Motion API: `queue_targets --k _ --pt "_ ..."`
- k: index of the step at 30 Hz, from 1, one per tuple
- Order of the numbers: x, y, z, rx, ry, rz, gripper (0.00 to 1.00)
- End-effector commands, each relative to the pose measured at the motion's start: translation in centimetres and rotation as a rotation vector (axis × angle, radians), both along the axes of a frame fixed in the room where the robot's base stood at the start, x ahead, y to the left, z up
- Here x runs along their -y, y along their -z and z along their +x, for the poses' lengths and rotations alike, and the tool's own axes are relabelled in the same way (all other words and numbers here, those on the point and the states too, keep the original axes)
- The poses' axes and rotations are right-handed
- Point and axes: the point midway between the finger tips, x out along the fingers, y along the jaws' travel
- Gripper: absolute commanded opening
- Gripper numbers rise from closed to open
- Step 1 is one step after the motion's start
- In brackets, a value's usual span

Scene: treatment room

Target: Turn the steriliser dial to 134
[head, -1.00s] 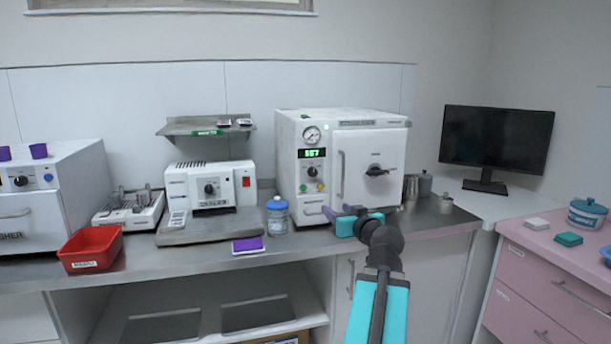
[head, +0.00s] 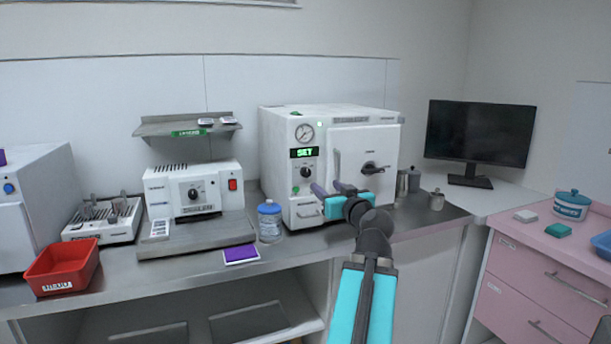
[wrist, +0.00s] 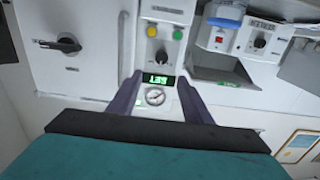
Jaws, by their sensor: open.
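The white steriliser (head: 362,150) stands on the steel counter with its door shut. Its black dial (head: 306,172) is on the front panel, below a green lit display (head: 304,152) that appears to read SET. The wrist view is upside down and shows the dial (wrist: 163,57), the display (wrist: 158,82) and the pressure gauge (wrist: 155,97). My gripper (head: 328,187) is open and empty in front of the lower panel, right of the dial in the head view. In the wrist view its purple fingers (wrist: 159,90) straddle the display and gauge, apart from the dial.
The steriliser's black door handle (head: 374,168) is right of my gripper. A blue-lidded jar (head: 270,222) stands left of the steriliser. A second white device with a dial (head: 194,196) is further left. Metal canisters (head: 408,181) and a monitor (head: 478,135) stand right.

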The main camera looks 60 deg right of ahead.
Motion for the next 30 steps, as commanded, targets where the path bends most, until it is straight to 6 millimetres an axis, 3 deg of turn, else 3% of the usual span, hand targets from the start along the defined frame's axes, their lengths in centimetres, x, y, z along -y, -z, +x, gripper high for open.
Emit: queue_targets --k 30 --pt "1.1 -0.3 2.5 0.0 -0.01 0.001 0.45"
